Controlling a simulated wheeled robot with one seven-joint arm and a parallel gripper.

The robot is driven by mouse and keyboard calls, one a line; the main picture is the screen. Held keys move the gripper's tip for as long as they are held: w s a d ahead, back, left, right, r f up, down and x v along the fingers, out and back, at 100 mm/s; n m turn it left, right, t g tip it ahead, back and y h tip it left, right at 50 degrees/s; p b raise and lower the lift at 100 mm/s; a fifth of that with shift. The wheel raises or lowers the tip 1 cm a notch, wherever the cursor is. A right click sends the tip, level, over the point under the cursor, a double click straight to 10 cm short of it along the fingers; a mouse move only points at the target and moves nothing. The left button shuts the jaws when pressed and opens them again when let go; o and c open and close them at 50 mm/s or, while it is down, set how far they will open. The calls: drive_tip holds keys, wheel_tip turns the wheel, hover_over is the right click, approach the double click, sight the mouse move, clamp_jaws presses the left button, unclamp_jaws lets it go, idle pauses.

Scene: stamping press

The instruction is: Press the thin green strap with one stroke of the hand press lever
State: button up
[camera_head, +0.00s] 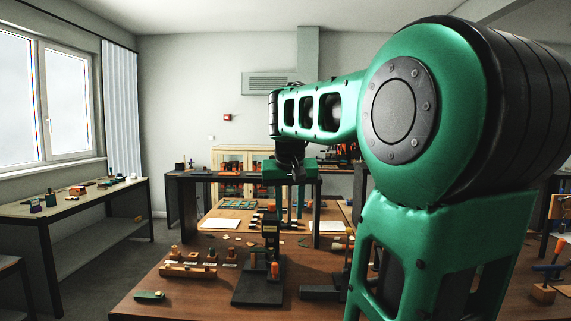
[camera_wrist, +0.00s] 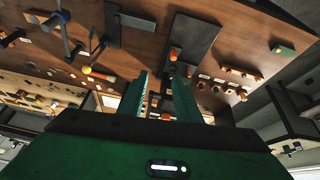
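The hand press (camera_head: 257,287) stands on the brown table, with a black base plate, a dark upright column and an orange grip (camera_head: 275,270) on its right side. In the wrist view its black base (camera_wrist: 190,45) lies beyond my fingers. My gripper (camera_head: 291,207) hangs fingers down above and behind the press column in the head view. In the wrist view its two green fingers (camera_wrist: 168,90) are apart, with no held thing visible between them. I cannot make out a thin green strap for certain. A small dark green piece (camera_head: 150,296) lies at the table's front left.
A black raised shelf (camera_head: 240,177) stands behind. My arm hides much of the right side.

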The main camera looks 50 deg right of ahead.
drive_tip(key=w+d+r+m+t+h, duration=0.1)
drive_tip(key=w+d+r, duration=0.25)
drive_tip(key=r, duration=0.25)
drive_tip(key=w+d+r+t+h, duration=0.1)
drive_tip(key=w+d+r, duration=0.2)
drive_tip(key=d+r, duration=0.15)
drive_tip(key=x, duration=0.6)
drive_tip(key=shift+w, duration=0.3)
drive_tip(key=shift+w+d+f, duration=0.1)
drive_tip(key=shift+w+f, duration=0.05)
drive_tip(key=shift+f, duration=0.2)
drive_tip(key=shift+c, duration=0.2)
drive_tip(key=shift+r, duration=0.15)
drive_tip(key=c, duration=0.6)
